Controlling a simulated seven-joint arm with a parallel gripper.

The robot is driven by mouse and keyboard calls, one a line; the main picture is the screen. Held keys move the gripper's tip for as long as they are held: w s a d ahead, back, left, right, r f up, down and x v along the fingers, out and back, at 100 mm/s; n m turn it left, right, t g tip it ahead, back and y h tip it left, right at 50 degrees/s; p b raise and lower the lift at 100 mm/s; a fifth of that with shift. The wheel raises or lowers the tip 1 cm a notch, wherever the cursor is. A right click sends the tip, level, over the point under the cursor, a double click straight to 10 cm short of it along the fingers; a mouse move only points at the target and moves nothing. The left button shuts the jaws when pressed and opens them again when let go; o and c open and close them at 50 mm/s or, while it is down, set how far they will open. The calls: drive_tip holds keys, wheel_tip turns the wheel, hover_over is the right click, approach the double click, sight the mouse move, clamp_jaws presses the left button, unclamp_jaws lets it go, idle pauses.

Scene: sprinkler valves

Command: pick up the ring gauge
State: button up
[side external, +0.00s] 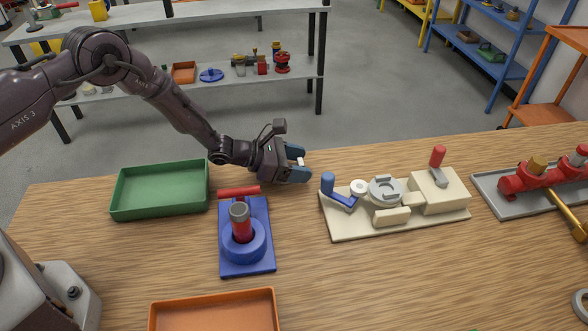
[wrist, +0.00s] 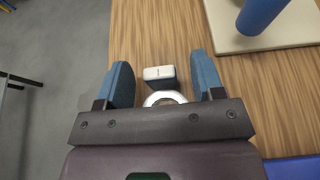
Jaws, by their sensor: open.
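The ring gauge (wrist: 165,97) shows in the wrist view as a pale ring with a dark, white-topped block (wrist: 158,73) at its far side. It lies between the two blue fingers of my gripper (wrist: 160,66), with wood showing on both sides, so neither finger appears to touch it. The near part of the ring is hidden behind the gripper body. In the side view my gripper (side external: 299,162) is open, low over the table near its back edge, and only a small pale bit of the gauge shows between the fingers.
A cream fixture (side external: 345,228) with a blue handle (side external: 328,183) stands just right of my gripper. A blue base with a red-handled valve (side external: 241,240) is in front. A green tray (side external: 160,190) is left, an orange tray (side external: 215,308) at the front, a grey tray with red pipework (side external: 490,194) right.

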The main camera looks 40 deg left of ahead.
drive_tip(key=c, duration=1)
drive_tip(key=shift+r, duration=0.15)
